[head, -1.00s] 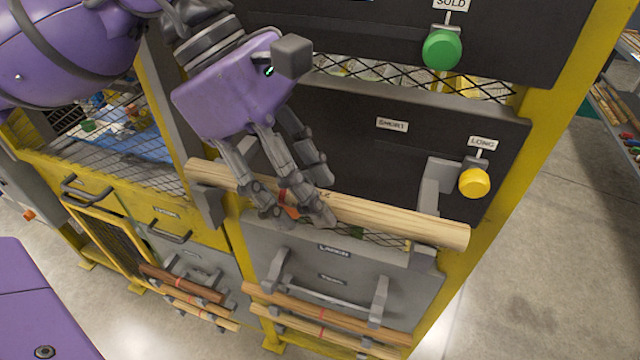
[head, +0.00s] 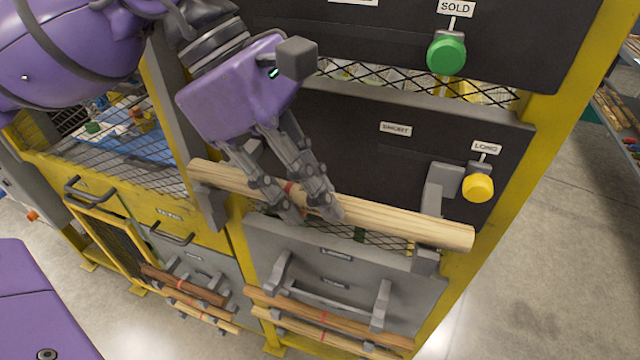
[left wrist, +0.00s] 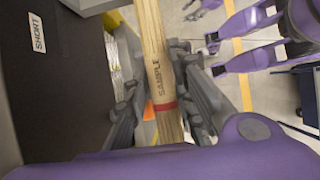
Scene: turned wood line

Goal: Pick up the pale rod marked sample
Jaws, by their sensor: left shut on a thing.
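The pale rod marked sample (head: 400,222) lies across grey brackets on the front of the yellow-framed machine, tilted down to the right in the head view. A red band circles it near the middle. In the left wrist view the rod (left wrist: 153,50) runs between the fingers and the word SAMPLE reads along it, just above the red band. My left gripper (head: 312,212) is shut on the rod around the red band; it also shows in the left wrist view (left wrist: 164,108). The rod still appears at its brackets.
A yellow knob (head: 478,187) under a LONG label and a green knob (head: 446,56) under a SOLD label stick out from dark panels. Lower racks hold darker and pale rods (head: 330,318). Open floor (head: 540,270) lies to the right.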

